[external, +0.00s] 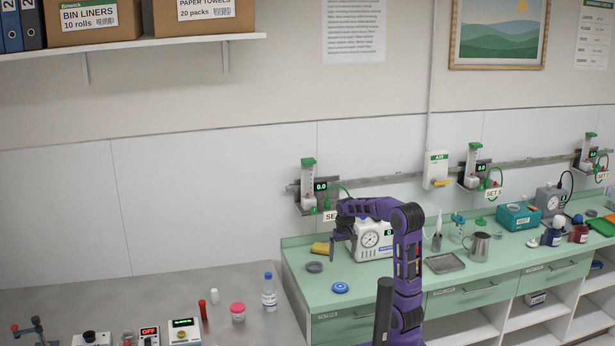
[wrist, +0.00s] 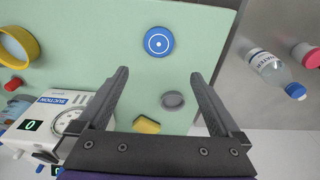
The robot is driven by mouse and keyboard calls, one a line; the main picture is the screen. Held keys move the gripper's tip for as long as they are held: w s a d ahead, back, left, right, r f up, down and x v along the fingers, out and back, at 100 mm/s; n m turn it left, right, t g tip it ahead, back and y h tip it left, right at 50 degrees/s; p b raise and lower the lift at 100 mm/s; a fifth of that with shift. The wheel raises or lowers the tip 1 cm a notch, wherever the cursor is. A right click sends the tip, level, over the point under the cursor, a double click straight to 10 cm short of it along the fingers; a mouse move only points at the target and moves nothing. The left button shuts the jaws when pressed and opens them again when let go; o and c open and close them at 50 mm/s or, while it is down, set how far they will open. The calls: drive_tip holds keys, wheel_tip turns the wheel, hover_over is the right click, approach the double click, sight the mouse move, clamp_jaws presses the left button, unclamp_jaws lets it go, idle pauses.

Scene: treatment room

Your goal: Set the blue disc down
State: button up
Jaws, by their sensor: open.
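The blue disc (external: 340,287) lies flat on the green counter near its front left corner. In the wrist view the blue disc (wrist: 158,42) shows a white ring and centre dot, beyond my fingertips and clear of them. My gripper (external: 338,257) is above the counter, behind the disc in the external view. In the wrist view my gripper (wrist: 160,75) has its two dark fingers spread wide, with nothing between the tips. A grey round disc (wrist: 172,100) lies on the counter lower between the fingers and also shows in the external view (external: 314,267).
A white suction unit (external: 372,240) stands close to my gripper. A yellow block (wrist: 146,125) lies near the grey disc. A grey tray (external: 445,263) and a metal jug (external: 479,246) are to the right. A water bottle (external: 269,292) stands on the metal table at left.

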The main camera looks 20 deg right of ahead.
drive_tip(key=shift+s+r, duration=0.1)
drive_tip(key=shift+r, duration=0.9)
drive_tip(key=s+d+f+m+t+y+p, duration=0.1)
drive_tip(key=d+f+m+y, duration=0.2)
drive_tip(key=d+m, duration=0.2)
drive_tip(key=s+d+f+m+t+y+p, duration=0.1)
drive_tip(key=d+f+m+y, duration=0.3)
drive_tip(key=m, duration=0.6)
drive_tip(key=s+d+f+m+t+y+p, duration=0.1)
drive_tip(key=s+d+f+m+y, duration=0.1)
drive_tip(key=d+f+m+y, duration=0.2)
drive_tip(key=shift+s+d+m, duration=0.2)
drive_tip(key=shift+d+m, duration=0.65)
drive_tip(key=shift+d, duration=0.05)
drive_tip(key=shift+s+d+m, duration=0.2)
drive_tip(key=shift+d+m, duration=0.65)
drive_tip(key=b, duration=0.1)
approach(343, 287)
drive_tip(key=shift+w+a+f, duration=0.25)
drive_tip(key=shift+a+f, duration=0.6)
drive_tip(key=shift+f, duration=0.25)
drive_tip(key=shift+a+r+b+x, duration=0.1)
drive_tip(key=shift+r+x, duration=0.05)
drive_tip(key=shift+x, duration=0.85)
drive_tip(key=shift+a+r+b+x, duration=0.1)
drive_tip(key=shift+r+x, duration=0.05)
drive_tip(key=shift+x, duration=0.9)
drive_tip(key=shift+a+r+b+x, duration=0.1)
drive_tip(key=shift+r+x, duration=0.05)
drive_tip(key=shift+x, duration=0.85)
